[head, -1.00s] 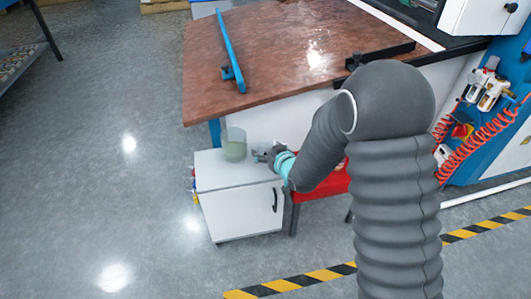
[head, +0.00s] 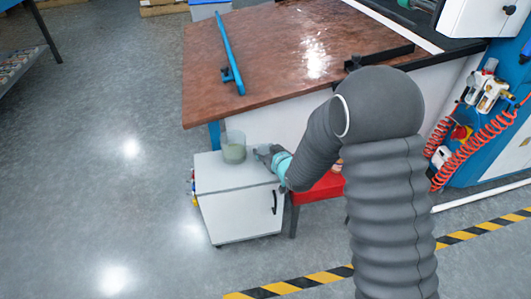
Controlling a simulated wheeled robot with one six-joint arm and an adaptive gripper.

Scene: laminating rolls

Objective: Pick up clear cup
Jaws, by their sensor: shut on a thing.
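My gripper (head: 262,153) is over the top of a small white cabinet, at its right rear part. Its fingers are closed on a small, pale, see-through thing that looks like the clear cup (head: 264,148). The cup's outline is faint and largely hidden by the fingers, and I cannot tell whether it touches the cabinet top. A larger clear beaker (head: 233,148) with pale green contents stands upright just left of the gripper, apart from the fingers.
The white cabinet (head: 236,184) has free room on its front top. A brown-topped table (head: 275,60) rises close behind, with a blue bar (head: 230,60) on it. A red stool (head: 322,188) stands right of the cabinet, under my arm. Open floor lies to the left.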

